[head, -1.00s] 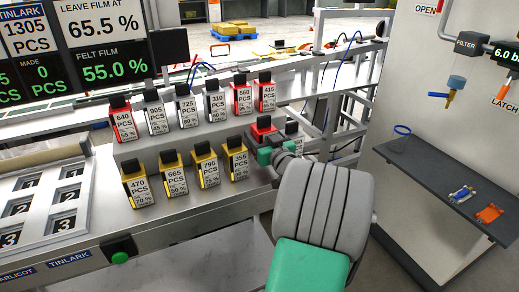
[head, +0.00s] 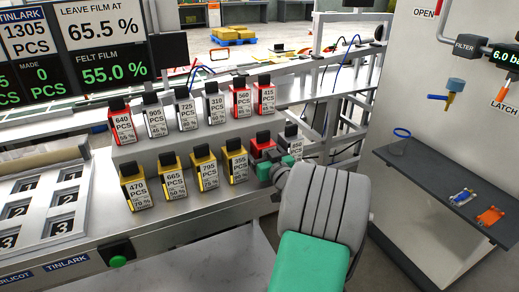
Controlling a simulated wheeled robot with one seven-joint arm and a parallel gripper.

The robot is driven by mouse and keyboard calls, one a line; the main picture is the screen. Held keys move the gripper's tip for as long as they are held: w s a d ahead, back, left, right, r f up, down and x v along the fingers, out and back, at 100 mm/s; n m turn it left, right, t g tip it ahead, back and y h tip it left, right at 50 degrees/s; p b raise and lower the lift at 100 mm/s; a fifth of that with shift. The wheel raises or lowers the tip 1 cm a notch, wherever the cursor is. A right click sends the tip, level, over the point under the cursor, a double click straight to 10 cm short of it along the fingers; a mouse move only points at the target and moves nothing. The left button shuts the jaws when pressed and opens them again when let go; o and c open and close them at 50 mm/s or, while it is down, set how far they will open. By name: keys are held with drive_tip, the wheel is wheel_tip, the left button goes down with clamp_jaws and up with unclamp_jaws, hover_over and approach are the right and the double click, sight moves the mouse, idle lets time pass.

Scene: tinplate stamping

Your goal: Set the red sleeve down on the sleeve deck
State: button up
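The red sleeve (head: 261,145) with a black top is in my gripper (head: 273,164), at the right end of the front row. It looks upright, between the yellow 355 sleeve (head: 235,161) and the white 850 sleeve (head: 292,144). My green fingers and wrist hide its lower part, so I cannot tell whether its base touches the deck. The sleeve deck (head: 145,152) is a grey stepped ledge with two rows of labelled sleeves. My gripper appears shut on the red sleeve, though the contact is mostly hidden.
The back row holds several sleeves, including red 640 (head: 122,127), 560 (head: 241,102) and 415 (head: 265,97). More yellow sleeves, such as 795 (head: 205,168), stand in front. A dark shelf (head: 420,180) juts out at right. A green button (head: 118,261) is at lower left.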

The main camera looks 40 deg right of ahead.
drive_tip(key=shift+r+p, duration=0.25)
drive_tip(key=shift+p, duration=0.05)
drive_tip(key=b+v, duration=0.1)
drive_tip(key=v, duration=1)
drive_tip(key=shift+f+b, duration=0.15)
drive_tip(key=shift+b, duration=0.25)
drive_tip(key=shift+s+a, duration=0.2)
drive_tip(key=shift+s, duration=0.25)
